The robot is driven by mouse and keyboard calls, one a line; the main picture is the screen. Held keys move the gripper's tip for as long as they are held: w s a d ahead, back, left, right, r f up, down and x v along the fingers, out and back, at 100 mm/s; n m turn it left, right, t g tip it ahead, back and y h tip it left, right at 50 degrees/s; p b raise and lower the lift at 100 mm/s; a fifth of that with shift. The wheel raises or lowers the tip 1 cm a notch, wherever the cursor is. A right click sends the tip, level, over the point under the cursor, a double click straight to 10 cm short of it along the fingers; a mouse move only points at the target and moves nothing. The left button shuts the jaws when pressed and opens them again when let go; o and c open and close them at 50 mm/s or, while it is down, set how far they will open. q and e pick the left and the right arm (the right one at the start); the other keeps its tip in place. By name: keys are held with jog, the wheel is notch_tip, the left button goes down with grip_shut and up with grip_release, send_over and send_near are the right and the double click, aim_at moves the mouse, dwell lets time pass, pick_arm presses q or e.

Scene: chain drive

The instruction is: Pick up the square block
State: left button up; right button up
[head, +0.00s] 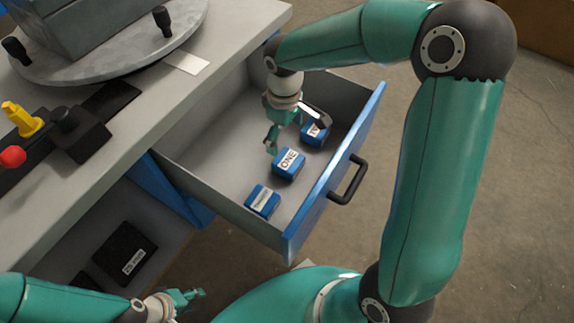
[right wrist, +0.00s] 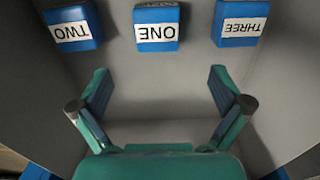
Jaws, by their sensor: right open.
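Three blue blocks with white labels lie apart in the open drawer. The block labelled ONE (head: 288,163) is in the middle and also shows in the right wrist view (right wrist: 157,27). Block TWO (head: 314,133) is behind it, partly covered by my right gripper, and block THREE (head: 263,200) is nearer the front. I cannot tell which one is the square block. My right gripper (head: 294,128) is open and empty over the drawer; its fingers in the right wrist view (right wrist: 160,86) are short of the blocks. My left gripper (head: 188,296) is low at the bottom left, away from them.
The drawer (head: 215,130) has grey walls and a blue front with a black handle (head: 348,180). The bench top (head: 150,105) above holds a round grey plate (head: 120,60) and a yellow-and-red control (head: 22,120). A black box (head: 125,253) sits on a lower shelf.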

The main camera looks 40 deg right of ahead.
aim_at(288, 160)
notch_tip(288, 160, down, 6)
jog(key=shift+f+b, duration=0.25)
jog(key=shift+b, duration=0.35)
jog(key=shift+s+d+f+b, duration=0.1)
jog(key=shift+f+b, duration=0.2)
jog(key=shift+f, duration=0.6)
jog(key=shift+s+d+f+b, duration=0.15)
jog(key=shift+f+b, duration=0.1)
jog(key=shift+f, duration=0.6)
jog(key=shift+s+d+f+b, duration=0.1)
jog(key=shift+f+b, duration=0.2)
jog(key=shift+f, duration=0.6)
jog(key=shift+c, duration=0.2)
jog(key=c, duration=1.3)
jog(key=shift+r, duration=0.1)
jog(key=shift+c, duration=1.1)
